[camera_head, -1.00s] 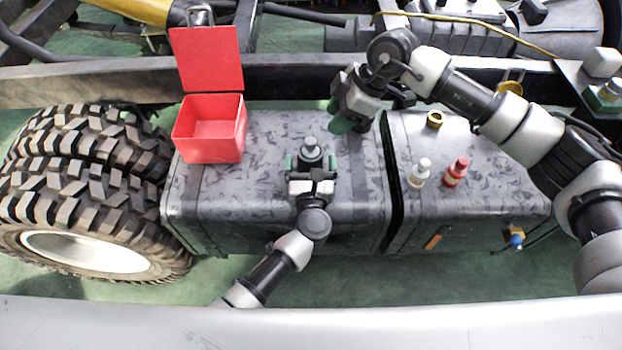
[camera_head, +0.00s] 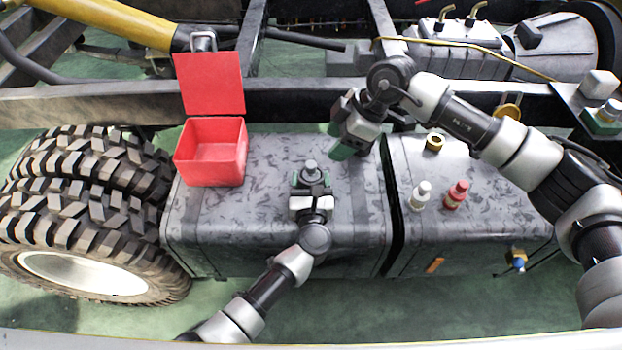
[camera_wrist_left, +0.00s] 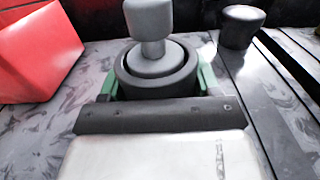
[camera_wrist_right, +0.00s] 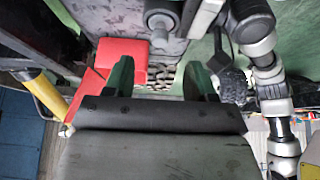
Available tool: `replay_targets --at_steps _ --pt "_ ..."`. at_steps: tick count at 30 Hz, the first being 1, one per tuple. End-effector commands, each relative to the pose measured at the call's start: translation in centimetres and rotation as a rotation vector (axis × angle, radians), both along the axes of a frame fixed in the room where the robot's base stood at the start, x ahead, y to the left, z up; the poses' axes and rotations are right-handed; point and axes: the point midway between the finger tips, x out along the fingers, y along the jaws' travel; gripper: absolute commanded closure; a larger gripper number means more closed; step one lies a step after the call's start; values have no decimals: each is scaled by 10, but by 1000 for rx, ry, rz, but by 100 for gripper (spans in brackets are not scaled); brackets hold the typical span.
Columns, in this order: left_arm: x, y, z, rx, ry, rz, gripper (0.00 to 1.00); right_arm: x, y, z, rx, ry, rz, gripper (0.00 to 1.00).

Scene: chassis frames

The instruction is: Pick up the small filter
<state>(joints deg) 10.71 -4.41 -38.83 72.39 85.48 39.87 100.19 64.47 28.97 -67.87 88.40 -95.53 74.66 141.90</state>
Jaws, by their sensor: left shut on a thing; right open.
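A grey round part with a lighter knob on top, which looks like the small filter (camera_head: 310,168), is upright at the top of the mottled grey tank. My left gripper (camera_head: 311,181) is shut around its dark round body. In the left wrist view the knob (camera_wrist_left: 150,22) stands above the green fingers, which press on both sides of the dark body (camera_wrist_left: 155,72). Its underside is hidden, so I cannot tell whether it touches the tank. My right gripper (camera_head: 340,140) is open and empty behind and to the right; its spread fingers show in the right wrist view (camera_wrist_right: 160,78).
An open red box (camera_head: 210,172) stands on the tank's left. A dark cylinder (camera_wrist_left: 241,27) stands behind the held part. A chassis rail runs behind.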

Motion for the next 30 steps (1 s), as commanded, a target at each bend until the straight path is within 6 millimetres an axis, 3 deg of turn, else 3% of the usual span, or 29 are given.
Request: replay_targets --at_steps 5,17,30 --pt "0 0 0 0 0 0 66 8 0 -4 5 -125 110 43" --pt "0 0 0 1 0 0 66 49 -4 -14 -117 -864 806 43" --pt "0 0 0 1 0 0 66 75 -6 -9 -592 -1640 1686 43"
